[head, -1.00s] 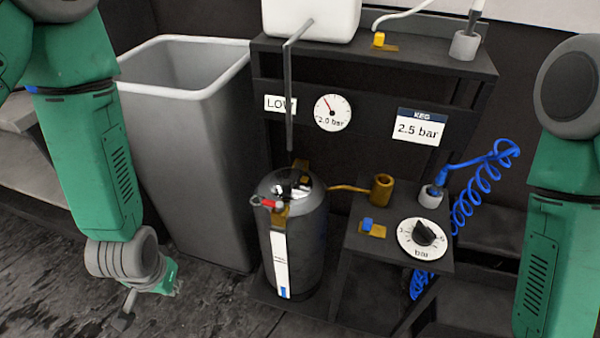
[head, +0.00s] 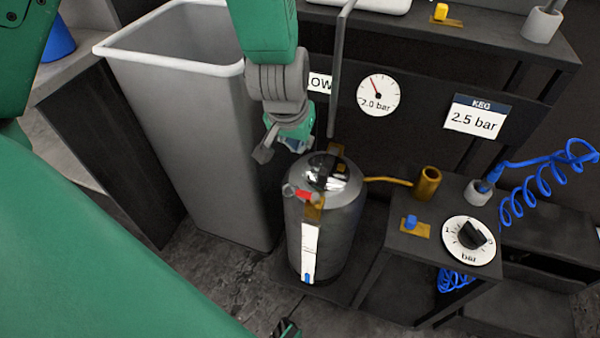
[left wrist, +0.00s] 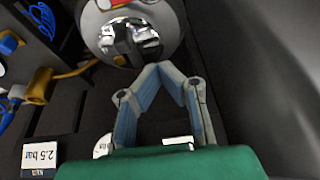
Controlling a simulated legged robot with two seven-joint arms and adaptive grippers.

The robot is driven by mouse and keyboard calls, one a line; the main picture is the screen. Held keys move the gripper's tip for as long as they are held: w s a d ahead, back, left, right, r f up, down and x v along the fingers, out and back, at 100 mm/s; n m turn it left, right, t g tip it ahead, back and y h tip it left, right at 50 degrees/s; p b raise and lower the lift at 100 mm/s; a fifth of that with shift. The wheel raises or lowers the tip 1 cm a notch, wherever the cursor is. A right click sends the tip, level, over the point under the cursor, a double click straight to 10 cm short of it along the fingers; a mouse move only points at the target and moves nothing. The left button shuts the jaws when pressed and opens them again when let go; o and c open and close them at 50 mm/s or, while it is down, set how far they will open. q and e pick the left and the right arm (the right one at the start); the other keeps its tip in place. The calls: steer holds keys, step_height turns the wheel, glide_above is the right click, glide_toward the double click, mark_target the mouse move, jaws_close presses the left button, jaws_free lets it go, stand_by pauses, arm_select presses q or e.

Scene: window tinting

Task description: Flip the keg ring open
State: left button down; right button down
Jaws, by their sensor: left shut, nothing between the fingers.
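The dark grey keg (head: 338,240) stands upright, with a shiny top and a white strip hanging down its front. The keg ring (head: 289,191), small and pale, sits beside a red part (head: 304,195) at the front left of the keg's top. My left gripper (head: 278,146) is above and to the left of the keg's top, apart from the ring. In the left wrist view its fingertips (left wrist: 160,68) meet at a point, empty, near the keg's dome (left wrist: 165,25). The ring is not clear in that view. My right gripper does not show.
A tall grey bin (head: 205,150) stands close on the left of the keg. A blue coiled hose (head: 540,178) hangs at the right. A gauge (head: 378,96) hangs behind.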

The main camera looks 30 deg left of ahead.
mark_target(299, 193)
arm_select(q)
steer(key=b+x, duration=0.1)
steer(key=x, duration=0.2)
steer(key=b+x, duration=0.1)
steer(key=x, duration=0.3)
steer(key=b+x, duration=0.2)
steer(key=x, duration=0.1)
steer(key=shift+a+f, duration=0.25)
steer(key=shift+a, duration=0.05)
steer(key=s, duration=0.1)
steer(key=s+d+b, duration=0.1)
steer(key=s, duration=0.1)
steer(key=shift+d+r, duration=0.15)
steer(key=shift+s, duration=0.4)
steer(key=shift+a, duration=0.2)
